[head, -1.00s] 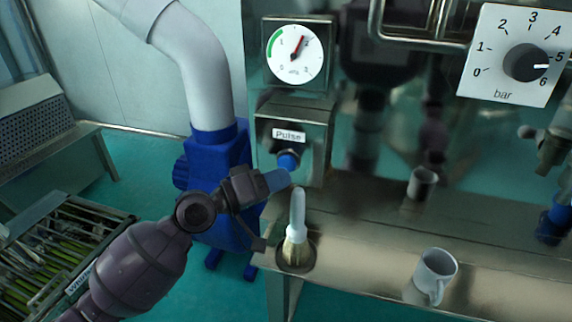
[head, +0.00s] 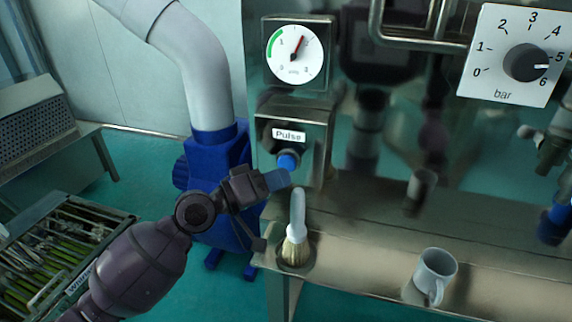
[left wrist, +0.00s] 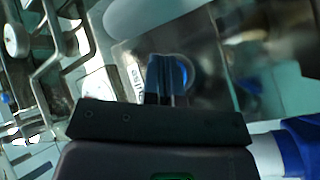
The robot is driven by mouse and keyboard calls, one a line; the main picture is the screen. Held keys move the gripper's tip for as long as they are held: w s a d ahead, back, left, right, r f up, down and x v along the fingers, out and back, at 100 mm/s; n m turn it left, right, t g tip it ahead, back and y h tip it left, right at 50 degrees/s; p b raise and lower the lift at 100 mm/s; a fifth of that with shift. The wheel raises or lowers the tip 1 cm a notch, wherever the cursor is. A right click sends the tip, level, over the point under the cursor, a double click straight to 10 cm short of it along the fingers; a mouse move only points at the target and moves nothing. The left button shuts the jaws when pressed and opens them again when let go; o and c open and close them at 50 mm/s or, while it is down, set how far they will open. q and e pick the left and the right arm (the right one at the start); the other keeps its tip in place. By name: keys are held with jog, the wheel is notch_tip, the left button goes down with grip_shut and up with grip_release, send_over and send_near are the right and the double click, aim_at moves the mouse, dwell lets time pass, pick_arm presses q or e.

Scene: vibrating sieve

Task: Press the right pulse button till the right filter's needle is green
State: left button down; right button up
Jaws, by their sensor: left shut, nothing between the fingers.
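The pulse button (head: 288,162) is blue and sits on a metal box under a "Pulse" label (head: 289,135). Above it is a round gauge (head: 294,54). Its red needle points up and slightly right, outside the green arc at the upper left. My left gripper (head: 278,180) is shut and empty, its blue-grey fingertips just below the button. Whether they touch it I cannot tell. In the left wrist view the fingertips (left wrist: 166,76) overlap the blue button (left wrist: 187,76) and partly hide it. My right gripper is not in view.
A brush (head: 296,232) stands on the metal ledge (head: 350,255) just below my gripper. A white mug (head: 436,274) is further right. A pressure dial (head: 525,63) is at the upper right. A blue pump with a grey pipe (head: 210,85) stands behind my arm.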

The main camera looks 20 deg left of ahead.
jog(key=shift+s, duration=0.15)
pick_arm(q)
jog(key=shift+w, duration=0.4)
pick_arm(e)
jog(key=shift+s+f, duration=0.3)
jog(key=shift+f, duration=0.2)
pick_arm(q)
jog(key=shift+w, duration=0.1)
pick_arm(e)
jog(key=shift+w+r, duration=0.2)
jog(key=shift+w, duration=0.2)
